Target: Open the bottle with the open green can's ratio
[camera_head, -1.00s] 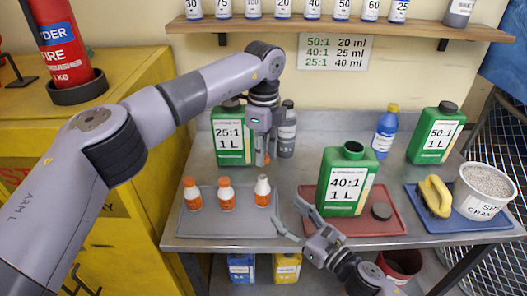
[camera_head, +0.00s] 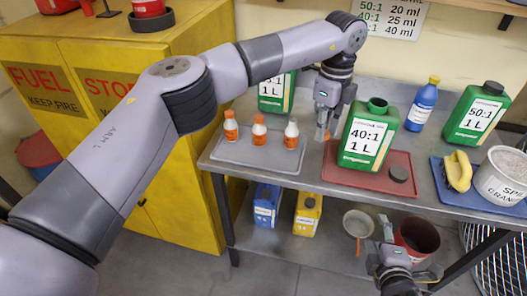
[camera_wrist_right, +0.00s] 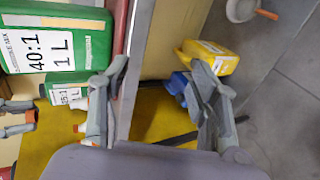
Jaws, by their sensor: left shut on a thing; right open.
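Three small orange bottles stand on the grey tray (camera_head: 250,155): the left (camera_head: 231,128) and middle (camera_head: 259,132) have orange tops. The right bottle (camera_head: 291,133) shows a white top. Their labels are too small to read. My left gripper (camera_head: 324,122) is shut on a small orange piece, apparently a cap, just right of that tray. My right gripper (camera_head: 410,246) is open and empty, below the table's front edge; the right wrist view shows its spread fingers (camera_wrist_right: 158,66).
A capped 25:1 can (camera_head: 276,95) is partly hidden behind my left arm. A blue bottle (camera_head: 422,106), the capped 50:1 can (camera_head: 475,115) and a blue tray (camera_head: 510,207) are at right. A lower shelf holds blue and yellow containers (camera_head: 308,214) and a red bucket (camera_head: 418,238).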

